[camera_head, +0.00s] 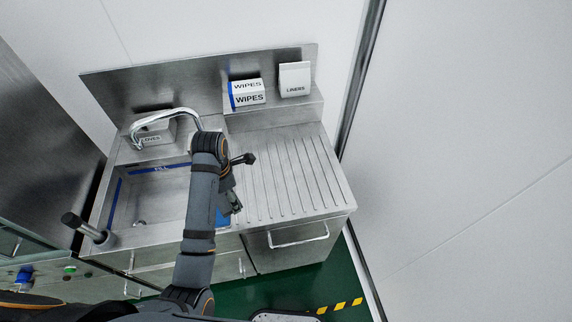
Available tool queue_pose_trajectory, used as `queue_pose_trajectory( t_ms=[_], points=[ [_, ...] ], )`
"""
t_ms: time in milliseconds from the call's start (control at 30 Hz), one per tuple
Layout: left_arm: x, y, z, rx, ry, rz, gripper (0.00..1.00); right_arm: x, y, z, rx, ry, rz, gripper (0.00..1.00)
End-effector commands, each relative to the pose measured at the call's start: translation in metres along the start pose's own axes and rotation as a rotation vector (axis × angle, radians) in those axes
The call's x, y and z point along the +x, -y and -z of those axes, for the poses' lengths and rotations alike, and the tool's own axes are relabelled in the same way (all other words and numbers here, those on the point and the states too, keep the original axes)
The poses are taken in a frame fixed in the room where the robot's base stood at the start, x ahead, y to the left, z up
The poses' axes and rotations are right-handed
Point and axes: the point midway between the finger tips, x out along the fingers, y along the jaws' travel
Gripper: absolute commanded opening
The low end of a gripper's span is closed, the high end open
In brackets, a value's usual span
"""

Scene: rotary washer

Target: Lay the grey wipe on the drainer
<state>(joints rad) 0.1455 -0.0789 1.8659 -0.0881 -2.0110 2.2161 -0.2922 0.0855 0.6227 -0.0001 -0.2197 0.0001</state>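I cannot make out the grey wipe in this view; it may be hidden by my arm or blend with the steel. The drainer (292,178) is the ribbed steel board to the right of the sink basin (163,196), and its ribbed surface looks bare. My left arm reaches up over the basin's right side and bends down. My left gripper (234,205) points down near the edge between basin and drainer. It is small and dark, so I cannot tell whether it is open, shut or holding anything. My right gripper is not in view.
A WIPES box (247,94) and a LINERS box (295,79) stand on the back ledge. A blue patch (222,217) shows beside my gripper. A dark-handled lever (84,227) stands at front left.

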Motion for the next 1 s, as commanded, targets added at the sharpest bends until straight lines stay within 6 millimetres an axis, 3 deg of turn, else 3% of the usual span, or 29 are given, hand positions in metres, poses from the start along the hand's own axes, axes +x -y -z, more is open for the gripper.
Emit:
queue_pose_trajectory(
  t_ms=[167, 467, 600, 800, 1000],
  points=[
    [0.009, -0.007, -0.009, -0.005, 0.002, -0.002, 0.54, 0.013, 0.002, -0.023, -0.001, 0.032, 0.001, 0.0],
    [0.054, -0.057, -0.073, -0.003, 0.003, -0.004, 0.54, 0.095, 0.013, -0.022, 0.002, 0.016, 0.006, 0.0],
    [0.076, -0.069, -0.087, -0.003, 0.001, -0.002, 0.54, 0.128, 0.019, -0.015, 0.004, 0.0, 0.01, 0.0],
    [0.09, -0.083, -0.106, -0.003, 0.0, 0.0, 0.54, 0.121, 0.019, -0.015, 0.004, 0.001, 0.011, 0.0],
    [0.097, -0.085, -0.109, -0.002, 0.0, 0.0, 0.54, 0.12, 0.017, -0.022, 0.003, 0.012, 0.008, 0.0]
  ],
)
